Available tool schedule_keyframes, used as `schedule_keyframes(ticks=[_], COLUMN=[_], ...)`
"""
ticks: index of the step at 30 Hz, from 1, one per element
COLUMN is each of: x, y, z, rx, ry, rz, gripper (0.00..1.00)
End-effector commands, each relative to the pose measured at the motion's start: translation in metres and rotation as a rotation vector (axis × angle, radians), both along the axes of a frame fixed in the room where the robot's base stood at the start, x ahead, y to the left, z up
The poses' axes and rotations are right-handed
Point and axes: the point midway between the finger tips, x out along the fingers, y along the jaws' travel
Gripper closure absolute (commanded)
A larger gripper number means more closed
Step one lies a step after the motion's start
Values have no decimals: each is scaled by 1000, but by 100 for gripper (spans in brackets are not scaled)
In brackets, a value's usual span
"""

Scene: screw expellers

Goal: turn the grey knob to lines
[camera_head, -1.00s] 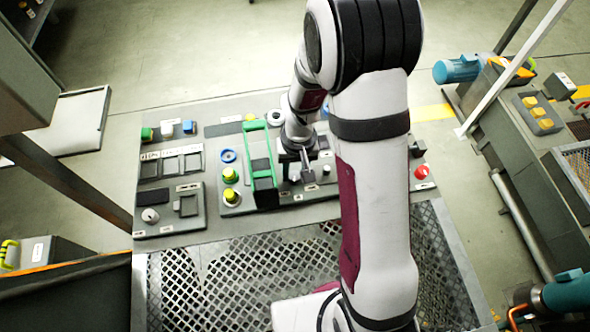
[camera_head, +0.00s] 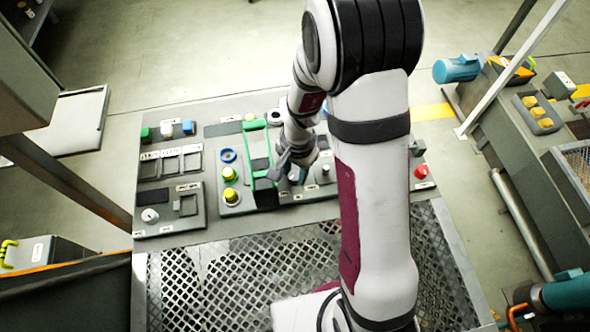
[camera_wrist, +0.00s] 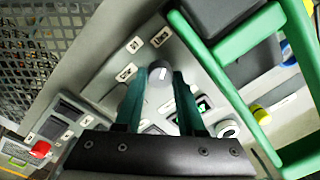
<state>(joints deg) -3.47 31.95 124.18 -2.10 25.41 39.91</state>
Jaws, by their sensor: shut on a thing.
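The grey knob (camera_wrist: 158,73) sits on the grey panel in the wrist view, between the tips of my two teal fingers. A white line on its face points roughly up the picture. Small dark-on-white labels (camera_wrist: 160,37) stand around it; their signs are too small to read surely. My gripper (camera_wrist: 157,82) is shut on the knob. In the head view my gripper (camera_head: 277,174) is tilted down at the middle of the panel, beside the green handle, and the knob is hard to make out there.
The green handle frame (camera_head: 259,160) stands close to the left of my gripper. Yellow buttons (camera_head: 230,195) and a blue ring (camera_head: 228,156) lie further left. A red button (camera_head: 421,171) is at the right. The mesh grating (camera_head: 230,280) in front is clear.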

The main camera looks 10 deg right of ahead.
Motion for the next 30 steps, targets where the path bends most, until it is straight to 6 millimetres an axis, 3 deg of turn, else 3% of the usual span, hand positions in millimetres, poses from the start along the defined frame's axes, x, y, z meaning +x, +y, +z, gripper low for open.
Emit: schedule_keyframes(ticks=[19,20,21,25,30], x=[0,0,0,0,0], y=[1,1,1,0,0], z=[0,0,0,0,0], rx=[1,1,1,0,0], ry=[1,1,1,0,0], rz=[-50,-50,-50,-49,-49], gripper=[100,60,53,32,32])
